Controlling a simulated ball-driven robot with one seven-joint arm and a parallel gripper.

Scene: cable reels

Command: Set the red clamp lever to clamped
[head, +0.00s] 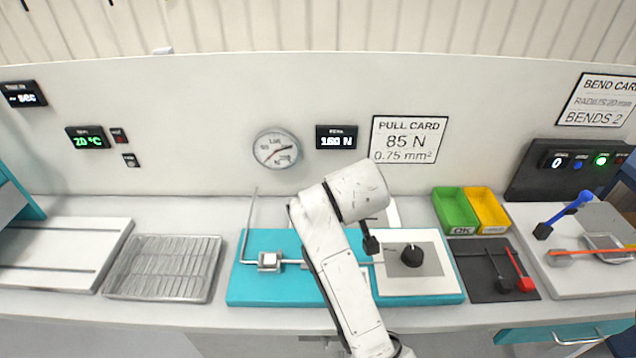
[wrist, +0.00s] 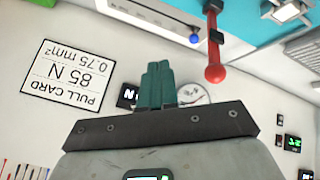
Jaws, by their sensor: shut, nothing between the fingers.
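In the wrist view, which is upside down, a red lever (wrist: 214,50) with a round red ball end sticks out from a black mount at the edge of the teal plate (wrist: 245,22). My gripper (wrist: 157,68) shows there with its teal fingers pressed together and empty. The fingertips are to the left of the red ball, apart from it in the picture; the depth gap is hard to judge. In the head view my arm covers the middle of the teal plate (head: 240,290), and I cannot make out the red lever or my fingers there.
A white block with a black knob (head: 412,256) sits on the plate's right. A wire tray (head: 165,268) stands left. Green (head: 455,210) and yellow (head: 486,207) bins, a dark mat (head: 487,288) with red and black pieces, and a bending station (head: 560,285) stand right.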

